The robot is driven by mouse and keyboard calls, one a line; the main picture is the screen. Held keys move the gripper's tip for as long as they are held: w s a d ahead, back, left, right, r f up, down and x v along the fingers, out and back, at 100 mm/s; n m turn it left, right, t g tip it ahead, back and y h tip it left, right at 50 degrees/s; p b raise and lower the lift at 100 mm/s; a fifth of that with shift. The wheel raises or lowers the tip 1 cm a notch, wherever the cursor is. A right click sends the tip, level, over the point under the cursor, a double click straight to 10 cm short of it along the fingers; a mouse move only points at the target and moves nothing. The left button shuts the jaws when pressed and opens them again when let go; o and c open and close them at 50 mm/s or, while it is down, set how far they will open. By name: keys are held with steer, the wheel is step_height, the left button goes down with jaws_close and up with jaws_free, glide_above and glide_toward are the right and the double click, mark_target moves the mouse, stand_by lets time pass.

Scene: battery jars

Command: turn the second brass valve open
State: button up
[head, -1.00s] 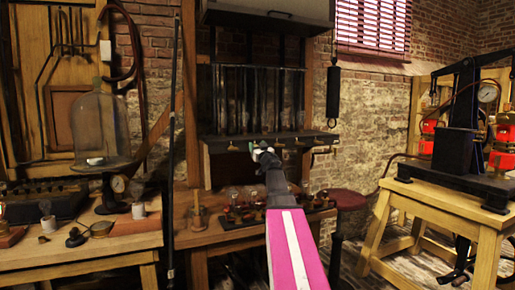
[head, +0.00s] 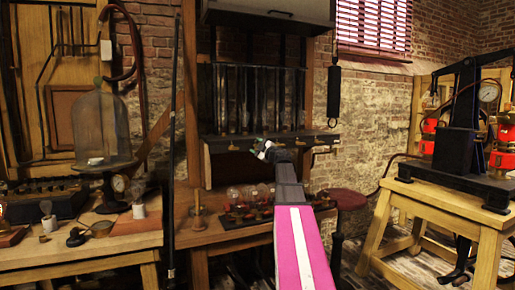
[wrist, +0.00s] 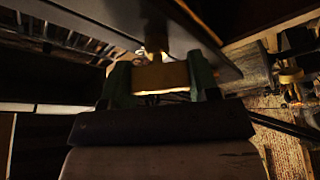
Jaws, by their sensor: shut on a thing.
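My gripper (head: 262,149) is up at the front edge of the dark shelf with the row of brass valves. In the wrist view, its two green fingers (wrist: 160,80) are shut on a brass valve (wrist: 160,76), one finger on each side of the handle. The valve's stem runs up to the underside of the shelf. In the head view my gripper hides this valve. Another brass valve (wrist: 291,76) shows apart from the fingers at the right of the wrist view. One more brass valve (head: 320,141) sits near the shelf's right end.
The dark shelf (head: 222,145) carries several upright dark tubes. Below it, a wooden bench (head: 200,238) holds several glass jars (head: 235,195). A glass bell jar (head: 102,130) stands on the left table. A red stool (head: 347,199) and a wooden stand (head: 440,197) are at the right.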

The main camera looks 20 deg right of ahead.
steer(key=n+g, duration=0.1)
steer(key=n, duration=0.3)
steer(key=shift+f+n+g, duration=0.1)
steer(key=shift+n+g, duration=0.3)
steer(key=shift+f+n+g, duration=0.1)
steer(key=shift+n+g, duration=0.4)
steer(key=shift+n, duration=0.7)
steer(key=shift+a, duration=0.1)
steer(key=o, duration=0.9)
steer(key=v, duration=1.1)
